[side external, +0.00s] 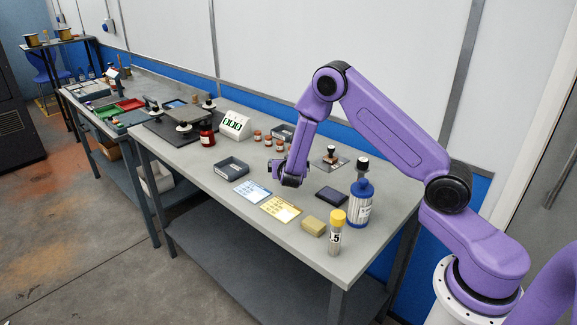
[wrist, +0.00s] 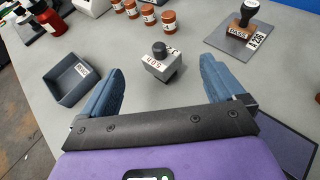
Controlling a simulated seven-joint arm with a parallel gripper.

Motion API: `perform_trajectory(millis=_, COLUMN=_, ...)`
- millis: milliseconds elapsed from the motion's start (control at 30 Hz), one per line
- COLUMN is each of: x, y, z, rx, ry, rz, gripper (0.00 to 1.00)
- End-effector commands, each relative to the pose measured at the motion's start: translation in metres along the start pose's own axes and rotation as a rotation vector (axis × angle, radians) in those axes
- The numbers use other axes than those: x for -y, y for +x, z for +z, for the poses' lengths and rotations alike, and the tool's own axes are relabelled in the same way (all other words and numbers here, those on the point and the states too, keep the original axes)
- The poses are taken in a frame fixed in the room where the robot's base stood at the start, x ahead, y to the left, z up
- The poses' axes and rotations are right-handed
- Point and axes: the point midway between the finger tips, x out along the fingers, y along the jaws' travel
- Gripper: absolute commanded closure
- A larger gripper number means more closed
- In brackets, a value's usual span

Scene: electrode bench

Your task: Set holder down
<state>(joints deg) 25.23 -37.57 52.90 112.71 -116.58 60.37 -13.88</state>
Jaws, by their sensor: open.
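A small light grey block with a dark round knob on top and a printed label, which looks like the holder (wrist: 160,66), shows in the wrist view between my fingers. It appears upright on the grey bench top (wrist: 190,108). My gripper (wrist: 160,78) is open, with one blue finger on each side of the block and a visible gap at both sides. In the side external view my gripper (side external: 281,178) is low over the bench, and it largely hides the block there.
A grey open bin (side external: 231,166) is left of my gripper. A blue bottle (side external: 360,202), a dark pad (side external: 332,196) and a yellow-capped tube (side external: 336,232) are to the right. Small brown-capped jars (side external: 268,139) and a stamp on a plate (side external: 331,158) stand behind. Blue and yellow cards lie in front.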

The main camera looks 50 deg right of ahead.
Motion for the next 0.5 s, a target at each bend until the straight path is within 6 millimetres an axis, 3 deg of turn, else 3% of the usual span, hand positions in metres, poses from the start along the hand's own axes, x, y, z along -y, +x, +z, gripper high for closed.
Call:
perform_trajectory(millis=200, x=0.000, y=-0.026, z=0.000, rx=0.000, ry=0.000, rz=0.000, gripper=0.05)
perform_trajectory(millis=500, x=0.001, y=-0.037, z=0.004, rx=-0.002, ry=0.023, rz=-0.009, gripper=0.05)
